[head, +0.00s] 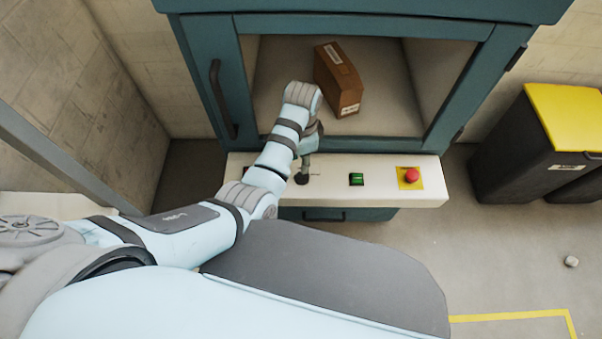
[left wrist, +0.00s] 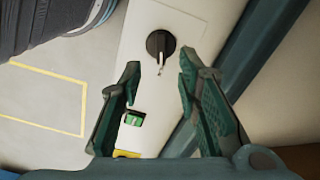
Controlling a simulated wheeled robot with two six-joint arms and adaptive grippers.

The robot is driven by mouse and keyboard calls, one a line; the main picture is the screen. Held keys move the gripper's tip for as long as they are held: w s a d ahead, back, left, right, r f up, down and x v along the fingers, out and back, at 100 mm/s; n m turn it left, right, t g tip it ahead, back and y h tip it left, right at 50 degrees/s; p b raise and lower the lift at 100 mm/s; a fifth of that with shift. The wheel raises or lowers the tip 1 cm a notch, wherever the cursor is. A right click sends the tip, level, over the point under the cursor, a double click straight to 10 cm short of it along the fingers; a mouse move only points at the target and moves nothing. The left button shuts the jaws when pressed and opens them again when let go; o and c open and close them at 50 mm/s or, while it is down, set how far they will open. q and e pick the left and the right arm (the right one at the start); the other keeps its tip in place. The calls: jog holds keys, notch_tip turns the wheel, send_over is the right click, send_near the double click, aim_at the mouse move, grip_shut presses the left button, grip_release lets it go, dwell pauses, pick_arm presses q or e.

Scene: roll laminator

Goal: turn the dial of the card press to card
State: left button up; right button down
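The card press is a teal machine (head: 205,75) with an open chamber and a pale front panel (head: 330,190). A round black dial (left wrist: 160,43) with a pale pointer mark is on the panel in the left wrist view. The pointer mark is on the side toward the green button. In the head view the dial (head: 302,178) shows just below my left gripper (head: 307,155). In the left wrist view my left gripper (left wrist: 160,66) is open, its fingers apart, with the dial beyond the fingertips. I cannot read any dial labels. My right gripper is not in view.
A green button (head: 356,179) and a red emergency button (head: 410,175) on a yellow plate sit right of the dial. A brown box (head: 338,78) lies in the chamber. Dark bins, one with a yellow lid (head: 568,115), stand at right.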

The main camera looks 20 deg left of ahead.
aim_at(302, 176)
pick_arm(q)
notch_tip(302, 176, down, 7)
jog(key=shift+f+b, duration=0.2)
jog(key=shift+b, duration=0.9)
grip_shut()
